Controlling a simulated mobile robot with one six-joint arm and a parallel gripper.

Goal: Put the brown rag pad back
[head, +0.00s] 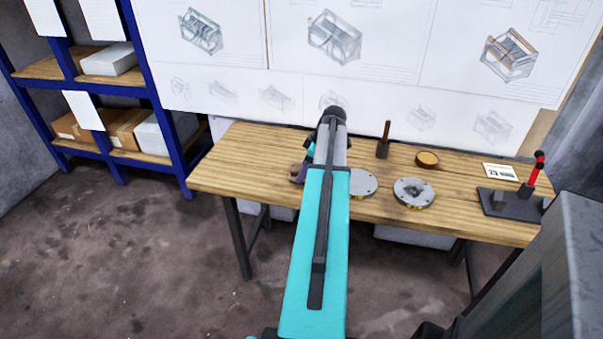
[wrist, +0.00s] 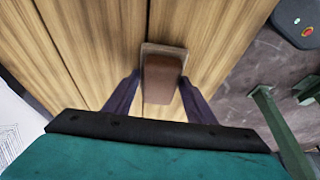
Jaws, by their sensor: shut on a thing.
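The brown rag pad (wrist: 163,78) shows in the middle of the wrist view, a brown block with a flat, paler edge at its far end. My gripper (wrist: 160,76) has its two dark purple fingers on either side of the pad and is shut on it. The pad is over the wooden bench top (wrist: 225,25), near its edge; I cannot tell whether it touches the wood. In the head view my gripper (head: 301,172) is at the bench's left part, mostly hidden behind my turquoise arm. The pad cannot be made out clearly there.
Two metal discs (head: 362,182) (head: 414,193) lie right of my arm. Behind them stand a dark pot with a brown handle (head: 383,148) and a round brown dish (head: 427,158). A red-handled press (head: 530,180) and a white card (head: 500,171) are at the right. Blue shelving (head: 150,80) stands left.

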